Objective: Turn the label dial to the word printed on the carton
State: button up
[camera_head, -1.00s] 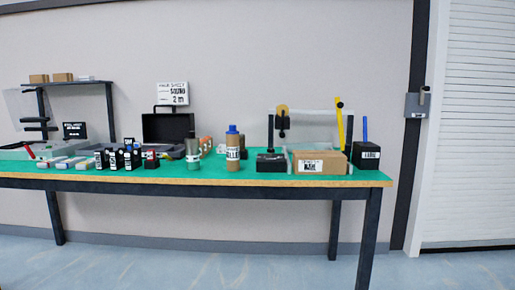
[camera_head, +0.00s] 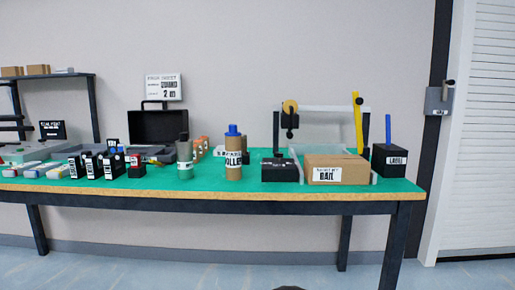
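The brown carton (camera_head: 346,163) sits near the front edge at the right part of the green bench. Its white label carries a small line above a larger word that looks like "BAIL", though the letters are blurred. The label dial is not clearly identifiable. A black box with a blue upright rod (camera_head: 390,160) stands right of the carton, its label reading something like "LABEL". A low black box (camera_head: 280,171) with a white label stands left of the carton.
A frame with a yellow disc (camera_head: 290,106) and a yellow lever (camera_head: 358,122) stands behind the carton. A brown bottle with blue cap (camera_head: 233,155), a grey-green bottle (camera_head: 184,160), small black boxes (camera_head: 92,165) and an open case (camera_head: 160,128) stand further left. The floor in front is clear.

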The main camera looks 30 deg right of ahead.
aim_at(278, 156)
jog(key=z, duration=0.2)
jog(key=i, duration=0.75)
jog(key=z, duration=0.5)
